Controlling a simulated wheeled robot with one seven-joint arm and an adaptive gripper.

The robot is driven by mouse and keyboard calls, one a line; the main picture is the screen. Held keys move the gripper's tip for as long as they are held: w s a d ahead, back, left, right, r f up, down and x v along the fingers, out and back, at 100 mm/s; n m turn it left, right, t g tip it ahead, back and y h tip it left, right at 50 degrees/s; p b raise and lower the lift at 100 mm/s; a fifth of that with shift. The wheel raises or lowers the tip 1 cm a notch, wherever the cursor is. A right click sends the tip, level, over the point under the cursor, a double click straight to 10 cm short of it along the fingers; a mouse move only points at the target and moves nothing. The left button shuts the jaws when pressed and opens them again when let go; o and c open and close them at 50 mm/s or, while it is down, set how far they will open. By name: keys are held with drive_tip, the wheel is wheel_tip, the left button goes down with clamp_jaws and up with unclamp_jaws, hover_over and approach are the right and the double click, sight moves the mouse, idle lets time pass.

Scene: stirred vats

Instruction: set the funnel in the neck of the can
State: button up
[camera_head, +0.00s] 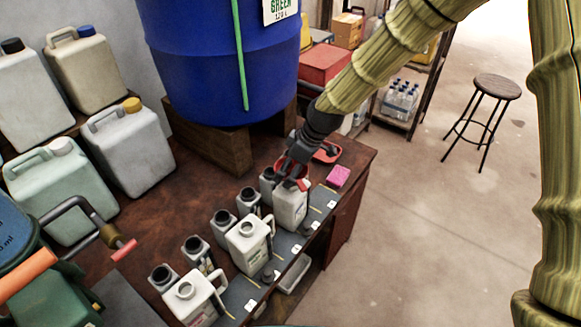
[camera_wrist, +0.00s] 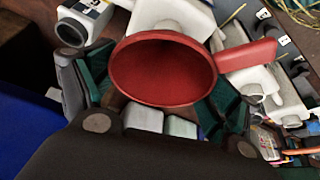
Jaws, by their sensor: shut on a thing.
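A red funnel (camera_wrist: 163,72) fills the middle of the wrist view, its wide mouth facing the camera and its handle pointing right. My gripper (camera_head: 293,172) is shut on it, with a finger on each side. In the head view the funnel shows as a little red beside the fingers, mostly hidden. It is at the top of a white can (camera_head: 290,210), the farthest of the white cans in the front row. The can's neck and the funnel's spout are hidden, so I cannot tell whether the spout is in the neck or above it.
Other white cans (camera_head: 248,246) and several grey dark-mouthed bottles (camera_head: 222,222) stand close by on the bench. A pink sponge (camera_head: 338,176) and a red tray (camera_head: 327,153) lie near the far end. A blue vat (camera_head: 220,65) stands behind. The floor at right is open around a stool (camera_head: 497,88).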

drive_tip(key=shift+f, duration=0.4)
idle(0.8)
drive_tip(key=o, duration=0.7)
drive_tip(key=shift+d, duration=0.1)
drive_tip(key=v, duration=1.2)
drive_tip(key=s+d+f+m, duration=0.2)
drive_tip(key=s+f, duration=0.3)
drive_tip(key=f, duration=0.3)
drive_tip(key=s+d+f+m+h, duration=0.1)
drive_tip(key=s+d+f+m, duration=0.25)
drive_tip(key=f, duration=0.55)
drive_tip(key=s+d+f+m, duration=0.1)
drive_tip(key=s+f+m, duration=0.1)
drive_tip(key=s+f, duration=0.45)
drive_tip(key=s+d+f+m+h, duration=0.1)
drive_tip(key=s+d+f+m, duration=0.1)
drive_tip(key=s+d+f, duration=0.2)
drive_tip(key=s+d+f+m+g+h, duration=0.1)
drive_tip(key=s+d+f, duration=0.3)
drive_tip(key=s, duration=0.7)
drive_tip(key=s+d+f+m+h, duration=0.1)
drive_tip(key=s+d+f+m, duration=0.2)
drive_tip(key=s+f, duration=0.4)
drive_tip(key=shift+s+d+f+m+g+b, duration=0.1)
drive_tip(key=shift+s+d+m+g+b, duration=0.25)
drive_tip(key=shift+d, duration=0.2)
